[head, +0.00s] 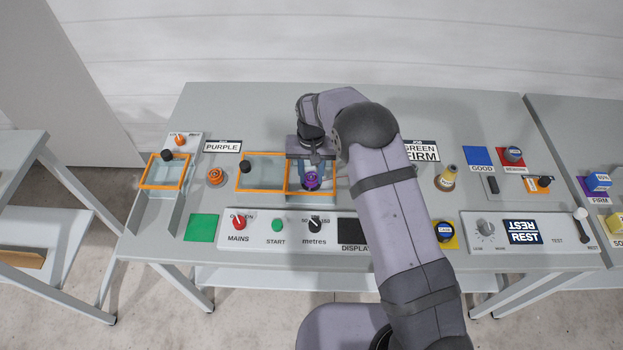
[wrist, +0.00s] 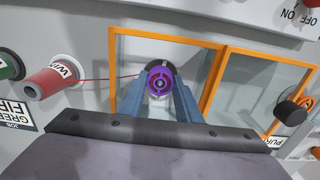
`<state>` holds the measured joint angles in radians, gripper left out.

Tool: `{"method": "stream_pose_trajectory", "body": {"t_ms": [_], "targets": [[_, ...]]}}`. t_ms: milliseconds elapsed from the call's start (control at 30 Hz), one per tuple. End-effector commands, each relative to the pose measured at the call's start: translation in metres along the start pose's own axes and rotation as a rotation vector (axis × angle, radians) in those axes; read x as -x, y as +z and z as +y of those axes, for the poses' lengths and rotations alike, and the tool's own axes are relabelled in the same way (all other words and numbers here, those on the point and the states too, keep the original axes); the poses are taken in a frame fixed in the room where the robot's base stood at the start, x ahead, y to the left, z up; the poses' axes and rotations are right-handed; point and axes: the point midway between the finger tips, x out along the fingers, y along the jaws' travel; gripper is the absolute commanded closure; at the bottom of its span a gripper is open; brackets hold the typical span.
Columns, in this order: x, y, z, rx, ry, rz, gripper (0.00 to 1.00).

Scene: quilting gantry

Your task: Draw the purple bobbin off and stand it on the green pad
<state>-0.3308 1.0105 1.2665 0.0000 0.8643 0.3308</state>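The purple bobbin (wrist: 160,83) sits at the winding spot inside the orange-framed glass guard, its round face towards the wrist camera. It also shows in the head view (head: 312,182), just under my gripper. My gripper (head: 311,170) has its two blue fingers on either side of the bobbin, close to its rim; whether they press on it is not clear. A red thread runs from the left to the bobbin in the wrist view. The green pad (head: 202,228) lies flat and bare at the front left of the table.
Orange guard frames (head: 262,157) with glass panels stand around and left of the bobbin. An orange-topped knob (head: 215,175) lies between the guard and the left frame. The control panel (head: 265,240) with a red switch runs along the front. A red spool (wrist: 48,82) stands beyond the guard.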

Motion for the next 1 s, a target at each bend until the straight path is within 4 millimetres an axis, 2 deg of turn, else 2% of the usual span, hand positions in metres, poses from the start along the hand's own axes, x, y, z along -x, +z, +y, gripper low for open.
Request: {"method": "stream_pose_trajectory", "body": {"t_ms": [433, 1000], "targets": [[0.002, 0.000, 0.000, 0.000, 0.000, 0.000, 0.97], [0.019, 0.000, 0.000, 0.000, 0.000, 0.000, 0.98]]}}
